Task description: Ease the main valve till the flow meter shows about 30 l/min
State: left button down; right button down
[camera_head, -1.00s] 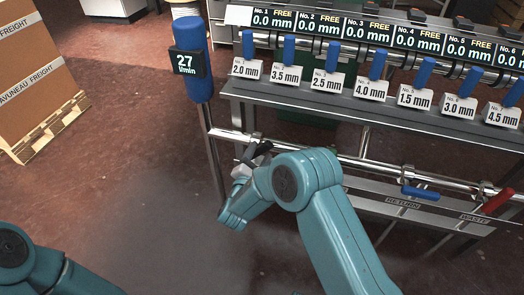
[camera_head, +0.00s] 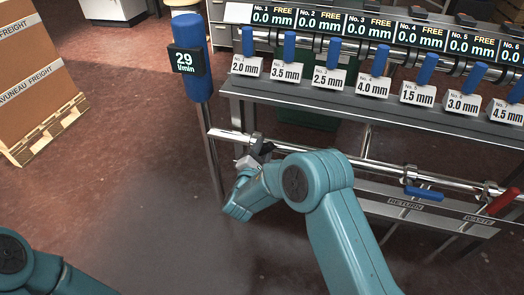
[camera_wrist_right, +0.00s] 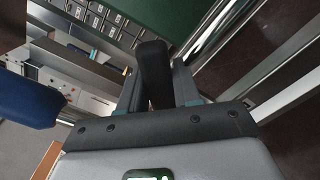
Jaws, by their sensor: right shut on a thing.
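The flow meter (camera_head: 187,61) is a dark display on a blue post at the left end of the bench; it reads 29 l/min. The main valve's black lever (camera_head: 264,148) sits on the lower chrome pipe, close to that post. My right gripper (camera_head: 254,157) is at this lever, partly hidden by my own arm. In the right wrist view, the black lever (camera_wrist_right: 153,68) stands between the two fingers of my right gripper (camera_wrist_right: 156,82), which is shut on it. My left gripper is out of view; only a link of my left arm shows at lower left.
Several blue handles (camera_head: 333,53) stand along the upper rail behind size cards, under displays reading 0.0 mm. A blue RETURN lever (camera_head: 424,193) and a red WASTE lever (camera_head: 503,202) are on the lower pipe. Freight boxes (camera_head: 36,75) stand on a pallet at left.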

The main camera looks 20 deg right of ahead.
jog(key=shift+f+m, duration=0.1)
jog(key=shift+m, duration=0.2)
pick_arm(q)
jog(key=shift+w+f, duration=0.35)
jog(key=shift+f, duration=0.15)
pick_arm(e)
jog(key=c, duration=0.9)
grip_release()
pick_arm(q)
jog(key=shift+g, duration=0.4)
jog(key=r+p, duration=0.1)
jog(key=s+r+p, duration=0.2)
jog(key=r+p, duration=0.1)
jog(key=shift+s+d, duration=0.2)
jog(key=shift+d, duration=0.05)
pick_arm(e)
jog(key=v, duration=1.6)
jog(key=shift+s+a, duration=0.1)
jog(key=shift+s, duration=0.05)
